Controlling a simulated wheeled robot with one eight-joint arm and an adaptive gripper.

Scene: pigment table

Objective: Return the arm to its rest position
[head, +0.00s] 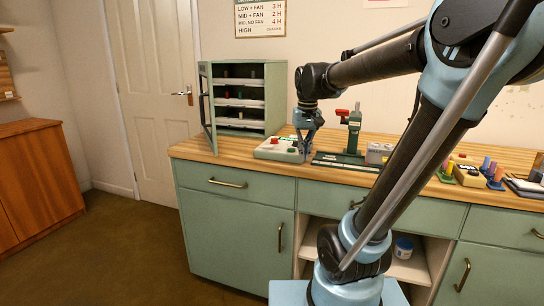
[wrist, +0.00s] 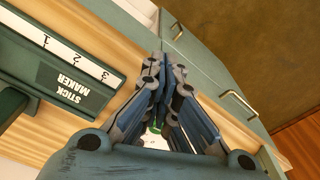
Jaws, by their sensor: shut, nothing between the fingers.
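A small green part on a white surface shows through the gap between the finger links. The arm is stretched out from its base across the right of the head view.
A green stick maker (wrist: 75,82) with a numbered scale lies beside the fingers. An open green cabinet (head: 275,85) stands at the counter's back left. A green press (head: 353,130) with a red handle and several coloured sticks (head: 486,165) are to the right. The floor at left is clear.

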